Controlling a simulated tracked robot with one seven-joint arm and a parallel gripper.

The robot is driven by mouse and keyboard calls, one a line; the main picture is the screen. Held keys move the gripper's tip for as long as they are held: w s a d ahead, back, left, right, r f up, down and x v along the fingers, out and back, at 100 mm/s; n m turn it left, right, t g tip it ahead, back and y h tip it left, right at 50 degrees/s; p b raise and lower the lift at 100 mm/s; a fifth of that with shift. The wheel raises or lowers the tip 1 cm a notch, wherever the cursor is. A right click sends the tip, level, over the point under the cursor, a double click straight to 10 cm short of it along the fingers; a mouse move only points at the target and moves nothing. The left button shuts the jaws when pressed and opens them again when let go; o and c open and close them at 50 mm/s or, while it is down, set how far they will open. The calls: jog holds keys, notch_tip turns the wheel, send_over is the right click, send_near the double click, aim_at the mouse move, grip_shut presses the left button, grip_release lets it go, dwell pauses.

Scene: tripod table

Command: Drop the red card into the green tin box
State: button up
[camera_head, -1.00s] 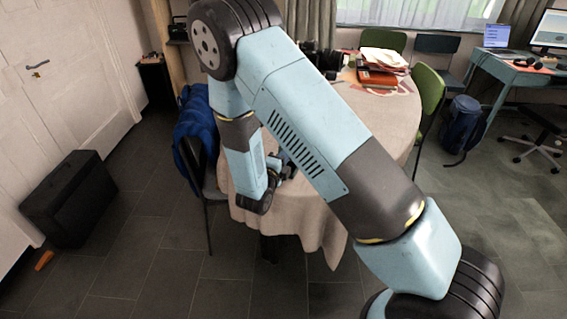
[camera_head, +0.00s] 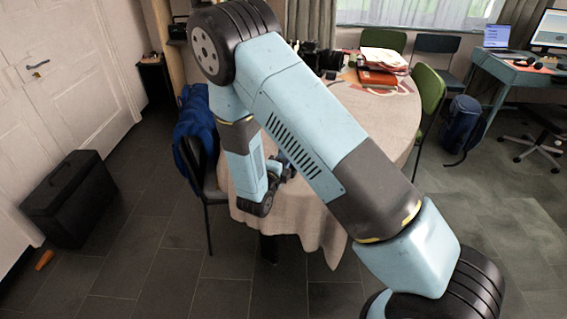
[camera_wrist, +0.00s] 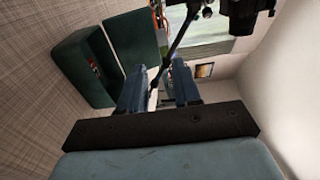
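The green tin box (camera_wrist: 84,66) lies at the upper left of the wrist view on the tablecloth, with its green lid (camera_wrist: 136,38) raised beside it. I cannot make out the red card for certain. My gripper (camera_wrist: 158,86) has its two blue fingers apart, with a gap between them. It is to the right of the box in the wrist view, apart from it. In the head view my arm hides the box and most of my gripper.
Black tripod gear (camera_wrist: 235,14) stands close beyond my gripper, and one thin leg (camera_wrist: 178,38) runs down towards the finger gap. The round table (camera_head: 385,130) bears a red book and papers (camera_head: 378,76) at the back. A chair with a blue jacket (camera_head: 192,135) is at its left.

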jog(key=v, duration=1.3)
jog(key=shift+s+a, duration=0.2)
jog(key=shift+s, duration=0.1)
jog(key=s+d+r+m+g+h, duration=0.2)
jog(key=d+r+m+g, duration=0.5)
jog(key=d+r+m, duration=0.35)
jog(key=s+d+r+m+g+h, duration=0.1)
jog(key=d+r+m+g+h, duration=0.1)
jog(key=d+r+m+g, duration=0.85)
jog(key=s+d+r+m+t+y, duration=0.3)
jog(key=s+r+m+y, duration=0.2)
jog(key=m, duration=0.9)
jog(key=s+d+r+m+t+y, duration=0.3)
jog(key=s+r+m+y, duration=0.3)
jog(key=m, duration=0.7)
jog(key=s+d+r, duration=0.1)
jog(key=s+r, duration=0.1)
jog(key=s, duration=0.2)
jog(key=shift+r+m+t+y, duration=0.3)
jog(key=shift+m+t, duration=0.05)
jog(key=shift+m, duration=0.05)
